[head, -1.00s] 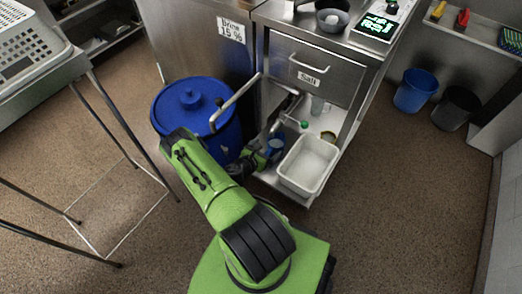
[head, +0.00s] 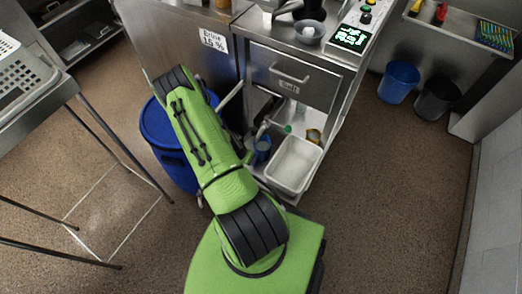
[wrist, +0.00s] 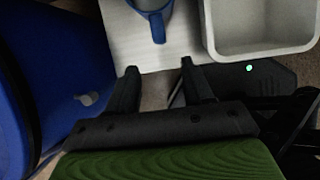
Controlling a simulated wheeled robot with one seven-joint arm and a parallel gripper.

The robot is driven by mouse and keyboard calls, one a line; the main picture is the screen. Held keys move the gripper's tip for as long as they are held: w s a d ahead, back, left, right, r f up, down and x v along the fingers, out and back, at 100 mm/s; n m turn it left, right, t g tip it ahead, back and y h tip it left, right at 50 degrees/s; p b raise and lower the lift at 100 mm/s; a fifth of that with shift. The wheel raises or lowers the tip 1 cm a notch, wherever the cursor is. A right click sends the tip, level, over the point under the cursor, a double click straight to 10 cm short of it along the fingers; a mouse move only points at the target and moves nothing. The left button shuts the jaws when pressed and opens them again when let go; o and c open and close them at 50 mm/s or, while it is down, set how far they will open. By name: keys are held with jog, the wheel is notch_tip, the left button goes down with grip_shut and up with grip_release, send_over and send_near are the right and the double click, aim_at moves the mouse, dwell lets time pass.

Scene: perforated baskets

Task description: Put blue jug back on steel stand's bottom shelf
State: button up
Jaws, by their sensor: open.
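The blue jug (head: 262,144) stands on the pale bottom shelf (wrist: 180,48) of the steel stand (head: 318,86), left of a white tub (head: 293,163). In the wrist view the jug (wrist: 152,6) is cut off by the top edge, with its blue handle towards me. My gripper (wrist: 160,84) is open and empty. Its fingertips are apart from the jug, just short of the shelf's front edge.
A blue lidded barrel (head: 170,145) stands left of the stand, close beside my arm. The white tub (wrist: 262,25) borders the jug on the right. A steel table (head: 62,95) stands at the left.

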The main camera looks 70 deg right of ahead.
aim_at(260, 153)
jog(key=b+x, duration=0.5)
jog(key=x, duration=0.8)
jog(key=shift+f, duration=0.4)
jog(key=shift+r, duration=0.1)
grip_shut()
